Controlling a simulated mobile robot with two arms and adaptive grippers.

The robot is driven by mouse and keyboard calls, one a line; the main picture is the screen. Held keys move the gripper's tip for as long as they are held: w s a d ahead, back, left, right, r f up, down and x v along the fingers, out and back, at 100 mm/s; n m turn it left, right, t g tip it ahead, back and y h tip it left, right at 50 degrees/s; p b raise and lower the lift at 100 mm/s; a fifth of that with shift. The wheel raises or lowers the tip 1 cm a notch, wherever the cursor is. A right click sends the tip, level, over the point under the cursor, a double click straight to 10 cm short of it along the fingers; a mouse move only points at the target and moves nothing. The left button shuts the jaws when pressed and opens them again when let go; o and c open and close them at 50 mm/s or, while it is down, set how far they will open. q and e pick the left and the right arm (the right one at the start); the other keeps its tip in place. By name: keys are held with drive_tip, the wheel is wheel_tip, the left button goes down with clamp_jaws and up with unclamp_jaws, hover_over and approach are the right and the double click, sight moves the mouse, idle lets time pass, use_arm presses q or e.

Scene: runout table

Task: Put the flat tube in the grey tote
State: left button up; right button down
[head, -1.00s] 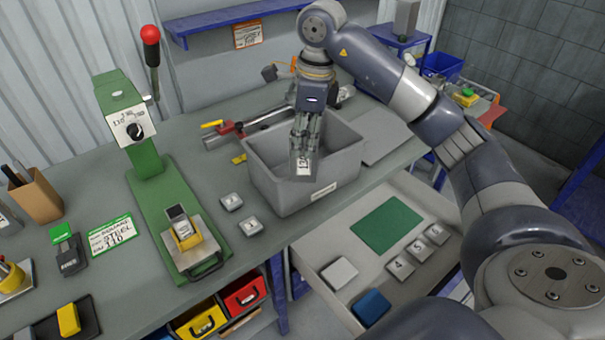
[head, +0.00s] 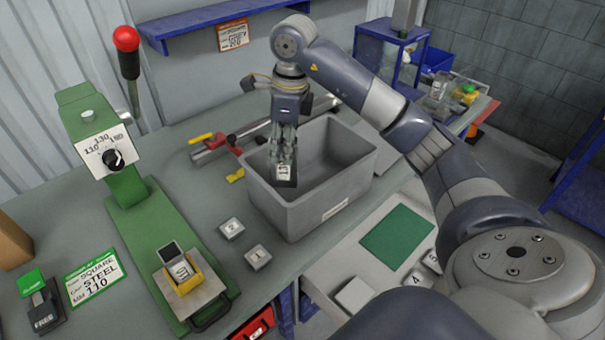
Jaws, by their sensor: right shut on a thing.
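My right gripper (head: 284,150) is shut on a small dark grey piece with a white number label (head: 285,173), which I take to be the flat tube. The gripper points down over the left part of the grey tote (head: 304,213). The tote is an open-topped box with a white label on its front wall. The held piece's lower end is near the tote's left rim; I cannot tell whether it is below the rim. The part of the tote's floor behind the fingers is hidden. My left gripper is not in view.
A green press (head: 160,235) with a red-knobbed lever stands to the left, a yellow holder (head: 185,279) on its base. Two labelled blocks (head: 231,229) lie between press and tote. An open drawer with a green mat (head: 397,234) is front right.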

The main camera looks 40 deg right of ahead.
sight(285, 179)
wheel_tip(285, 179, down, 6)
drive_tip(key=shift+w+r+p, duration=0.1)
drive_tip(key=shift+r+p, duration=0.05)
drive_tip(key=shift+p, duration=0.6)
wheel_tip(285, 179, down, 3)
drive_tip(key=shift+f+p, duration=0.15)
drive_tip(key=shift+p, duration=0.4)
drive_tip(key=shift+f, duration=0.3)
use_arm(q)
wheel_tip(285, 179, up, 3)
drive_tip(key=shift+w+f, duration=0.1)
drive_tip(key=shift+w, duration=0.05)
use_arm(e)
drive_tip(key=shift+f, duration=0.1)
drive_tip(key=shift+f, duration=0.15)
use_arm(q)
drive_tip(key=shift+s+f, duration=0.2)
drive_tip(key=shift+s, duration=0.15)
use_arm(e)
drive_tip(key=c, duration=1.3)
unclamp_jaws()
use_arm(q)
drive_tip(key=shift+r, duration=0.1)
